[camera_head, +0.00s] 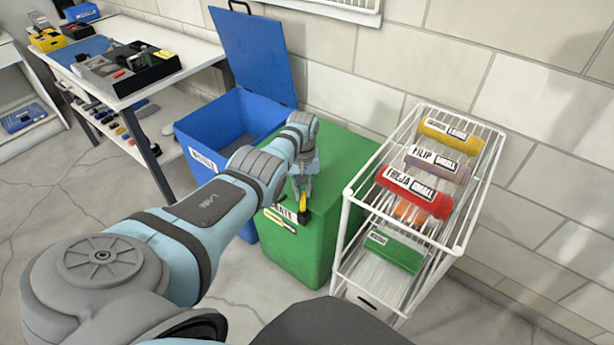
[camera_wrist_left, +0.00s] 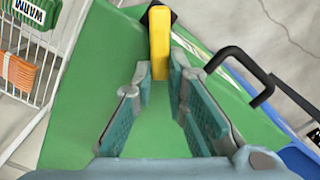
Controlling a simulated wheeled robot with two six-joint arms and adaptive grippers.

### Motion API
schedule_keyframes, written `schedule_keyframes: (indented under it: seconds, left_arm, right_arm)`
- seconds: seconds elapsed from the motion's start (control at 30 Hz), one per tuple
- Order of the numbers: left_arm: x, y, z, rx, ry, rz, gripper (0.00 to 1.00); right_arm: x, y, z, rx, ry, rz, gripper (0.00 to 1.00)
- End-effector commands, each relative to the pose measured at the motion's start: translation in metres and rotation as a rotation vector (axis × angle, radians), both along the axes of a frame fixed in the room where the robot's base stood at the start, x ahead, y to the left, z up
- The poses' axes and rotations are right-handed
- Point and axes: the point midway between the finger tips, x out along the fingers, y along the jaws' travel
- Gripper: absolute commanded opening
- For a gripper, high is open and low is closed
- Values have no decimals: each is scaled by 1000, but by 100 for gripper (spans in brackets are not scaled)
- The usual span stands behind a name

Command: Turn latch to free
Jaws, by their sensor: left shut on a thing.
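The yellow latch (camera_head: 303,202) with a black end is at the front top edge of the closed green bin (camera_head: 338,165). In the left wrist view the latch (camera_wrist_left: 159,45) is a yellow bar pointing away from the fingers, its black end partly at the frame's top. My left gripper (camera_head: 301,188) reaches down over the bin's front edge and is shut on the latch. In the left wrist view its teal-padded fingertips (camera_wrist_left: 160,75) sit on both sides of the yellow bar's near end. My right gripper is not in view.
A blue bin (camera_head: 207,135) with its lid up stands left of the green bin. A white wire rack (camera_head: 345,215) with several coloured bundles stands close on the right. A black handle (camera_wrist_left: 245,70) shows in the left wrist view. A white workbench (camera_head: 180,45) is at the back left.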

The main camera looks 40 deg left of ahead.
Motion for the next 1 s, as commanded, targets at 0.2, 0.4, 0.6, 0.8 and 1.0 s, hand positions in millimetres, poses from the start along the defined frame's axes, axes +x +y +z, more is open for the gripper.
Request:
schedule_keyframes:
  seconds: [0.2,0.4,0.6,0.8,1.0]
  left_arm:
    - [-6,7,3,0,0,203,0]
    - [-13,12,3,0,-1,393,0]
    - [-20,16,4,2,-1,580,0]
    - [-27,18,3,1,-2,746,0]
    - [-33,18,2,2,-1,868,0]
  right_arm:
    - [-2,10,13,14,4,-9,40]
    - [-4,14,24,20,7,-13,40]
    - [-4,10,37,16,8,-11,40]
    - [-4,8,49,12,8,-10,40]
    - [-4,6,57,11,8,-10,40]
